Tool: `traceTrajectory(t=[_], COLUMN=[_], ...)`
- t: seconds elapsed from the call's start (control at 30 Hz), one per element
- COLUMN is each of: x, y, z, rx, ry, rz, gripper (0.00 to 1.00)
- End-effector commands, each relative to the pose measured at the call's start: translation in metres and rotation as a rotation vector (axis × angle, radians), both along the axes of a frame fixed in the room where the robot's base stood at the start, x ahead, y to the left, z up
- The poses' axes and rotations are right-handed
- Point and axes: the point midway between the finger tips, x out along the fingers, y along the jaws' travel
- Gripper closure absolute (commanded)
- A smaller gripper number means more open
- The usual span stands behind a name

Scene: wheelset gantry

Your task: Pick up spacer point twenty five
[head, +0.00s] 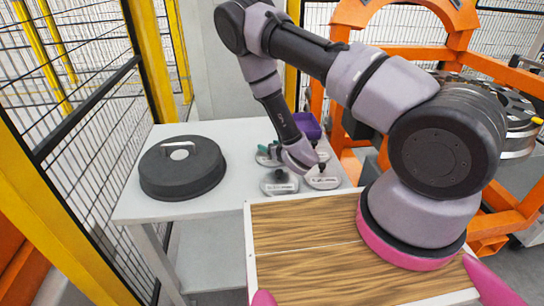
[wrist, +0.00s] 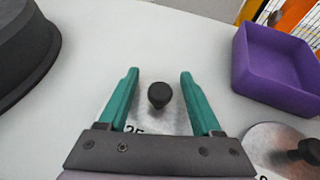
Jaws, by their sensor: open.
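A silver disc spacer (wrist: 150,118) with an upright black knob (wrist: 159,95) is under my gripper in the wrist view. The dark marking at its near edge is partly hidden and looks like "25". My gripper (wrist: 160,73) is open, one green finger on each side of the knob, with a gap on both sides. In the head view my gripper (head: 265,149) is low over the rear-left spacer (head: 262,160), mostly covering it.
Other knobbed spacers (head: 280,184) (head: 323,181) lie close by on the white table (head: 225,195). A purple bin (head: 307,126) stands behind them. A large dark round part (head: 178,178) sits at left. Yellow-posted fencing (head: 150,60) and an orange gantry (head: 400,52) border the area.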

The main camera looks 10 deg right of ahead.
Motion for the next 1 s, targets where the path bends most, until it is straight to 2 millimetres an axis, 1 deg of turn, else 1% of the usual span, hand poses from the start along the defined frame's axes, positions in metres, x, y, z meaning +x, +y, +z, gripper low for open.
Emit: traceTrajectory(t=[0.03, 0.13, 0.37, 0.4, 0.47, 0.5, 0.57, 0.87, 1.0], x=[0.0064, 0.0136, 0.0154, 0.0154, 0.0153, 0.0153, 0.0153, 0.0155, 0.0159], y=[0.0019, 0.0045, 0.0052, 0.0051, 0.0052, 0.0052, 0.0052, 0.0052, 0.0058], z=[-0.0023, -0.0057, -0.0067, -0.0066, -0.0066, -0.0066, -0.0065, -0.006, 0.0019], rx=[0.002, 0.0, 0.0, 0.0, 0.0, 0.0, 0.0, 0.0, 0.0], ry=[-0.001, -0.001, 0.0, 0.0, 0.0, 0.0, 0.0, -0.001, -0.002], rz=[0.001, 0.0, 0.0, 0.0, 0.0, 0.0, 0.0, 0.0, 0.001], gripper=[0.34, 0.34, 0.34, 0.38, 0.61, 0.76, 0.99, 1.0, 1.0])
